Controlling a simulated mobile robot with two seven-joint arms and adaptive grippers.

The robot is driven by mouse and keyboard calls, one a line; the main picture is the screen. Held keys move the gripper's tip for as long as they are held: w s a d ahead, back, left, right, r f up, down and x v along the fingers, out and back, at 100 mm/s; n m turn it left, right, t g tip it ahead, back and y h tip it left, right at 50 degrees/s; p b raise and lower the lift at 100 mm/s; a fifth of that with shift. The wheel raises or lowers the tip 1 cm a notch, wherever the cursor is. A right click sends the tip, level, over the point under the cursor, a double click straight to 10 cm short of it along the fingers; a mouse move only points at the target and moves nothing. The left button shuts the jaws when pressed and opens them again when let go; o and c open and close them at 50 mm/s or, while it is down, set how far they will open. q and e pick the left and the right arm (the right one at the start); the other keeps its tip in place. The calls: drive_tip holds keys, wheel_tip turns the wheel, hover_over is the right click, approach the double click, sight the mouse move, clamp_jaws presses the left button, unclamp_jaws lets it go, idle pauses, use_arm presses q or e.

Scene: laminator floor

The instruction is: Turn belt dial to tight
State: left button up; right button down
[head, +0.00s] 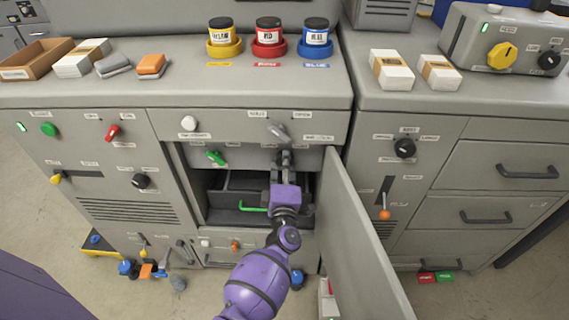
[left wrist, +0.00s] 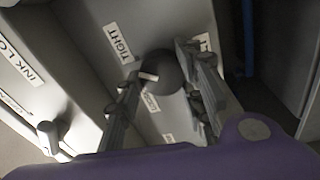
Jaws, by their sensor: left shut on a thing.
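The belt dial (left wrist: 168,70) is a dark round knob with a white pointer mark, seen in the left wrist view. Its mark points toward the left of that picture, a little below the TIGHT label (left wrist: 119,42). My left gripper (left wrist: 160,68) has a finger on each side of the dial and is shut on it. In the head view my left gripper (head: 284,158) reaches into the upper part of the open bay in the middle cabinet. There the gripper hides the dial. My right gripper is not in view.
An open cabinet door (head: 358,235) stands close to the right of my left arm. A green bar (head: 252,208) lies lower in the bay. Ink pots (head: 268,36) stand on the counter above.

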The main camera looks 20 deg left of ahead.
use_arm(q)
drive_tip(key=shift+w+a+r+m, duration=0.15)
drive_tip(key=shift+a+r+m, duration=0.05)
drive_tip(key=shift+r+m, duration=0.3)
drive_tip(key=o, duration=1.1)
drive_tip(key=shift+c, duration=0.2)
drive_tip(key=shift+f, duration=0.15)
drive_tip(key=v, duration=1.2)
drive_tip(key=shift+f, duration=0.15)
